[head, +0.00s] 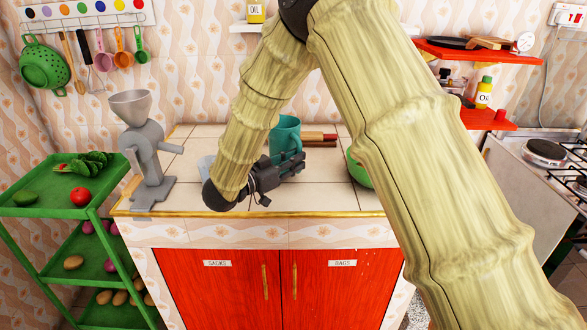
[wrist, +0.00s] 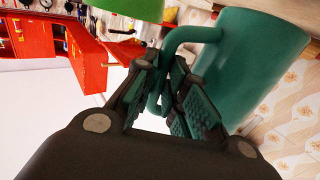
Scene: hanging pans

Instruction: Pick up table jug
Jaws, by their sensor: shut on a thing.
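The table jug is a teal jug (head: 285,135) on the tiled counter, partly hidden behind my gripper. In the wrist view the jug (wrist: 250,62) fills the upper right, with its handle between my fingers. My gripper (head: 292,166) reaches in from the left, low over the counter. Its padded fingers (wrist: 172,100) are shut on the jug's handle. In the head view the jug looks upright; I cannot tell if its base touches the counter.
A rolling pin (head: 318,138) lies behind the jug. A green bowl (head: 357,170) stands to the right, partly hidden by my arm. A grey grinder (head: 146,150) stands at the left. The tiled counter (head: 290,196) is clear in front.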

